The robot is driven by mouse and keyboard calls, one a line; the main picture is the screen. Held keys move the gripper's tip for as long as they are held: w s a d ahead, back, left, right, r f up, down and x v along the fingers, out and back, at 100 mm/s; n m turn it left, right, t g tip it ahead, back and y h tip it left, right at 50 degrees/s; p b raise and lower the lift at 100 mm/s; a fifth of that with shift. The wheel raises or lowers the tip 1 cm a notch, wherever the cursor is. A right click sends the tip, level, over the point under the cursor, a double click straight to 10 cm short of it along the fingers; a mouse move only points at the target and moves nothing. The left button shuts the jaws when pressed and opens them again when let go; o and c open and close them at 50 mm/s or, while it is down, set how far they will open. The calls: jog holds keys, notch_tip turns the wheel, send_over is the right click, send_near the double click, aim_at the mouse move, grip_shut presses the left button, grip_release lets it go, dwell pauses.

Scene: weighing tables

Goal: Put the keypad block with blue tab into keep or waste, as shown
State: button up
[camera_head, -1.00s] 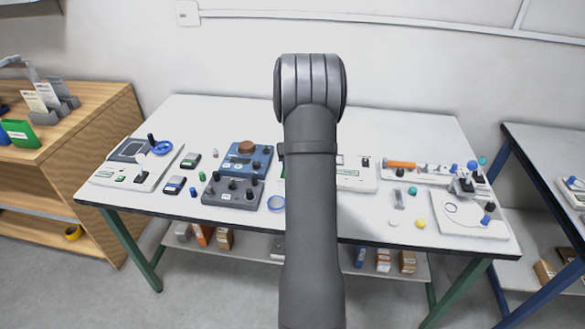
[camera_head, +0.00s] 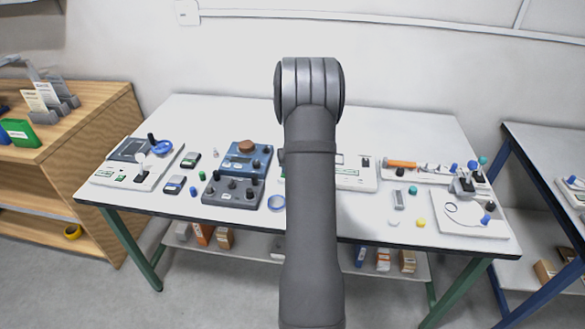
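A small dark block with a bluish-grey face (camera_head: 174,185) lies on the left part of the white table (camera_head: 390,125). A similar block with a green part (camera_head: 191,160) lies just behind it. Either may be a keypad block, but they are too small for me to tell keys or a blue tab for sure. I cannot read any keep or waste marking. My arm stands upright across the middle of the view and hides part of the table. My gripper is not in view.
A blue device (camera_head: 262,158) and a dark grey knobbed box (camera_head: 232,192) stand left of my arm. A white instrument (camera_head: 135,165) is at the far left, and a white plate with a stand (camera_head: 468,222) at the right. The back of the table is clear.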

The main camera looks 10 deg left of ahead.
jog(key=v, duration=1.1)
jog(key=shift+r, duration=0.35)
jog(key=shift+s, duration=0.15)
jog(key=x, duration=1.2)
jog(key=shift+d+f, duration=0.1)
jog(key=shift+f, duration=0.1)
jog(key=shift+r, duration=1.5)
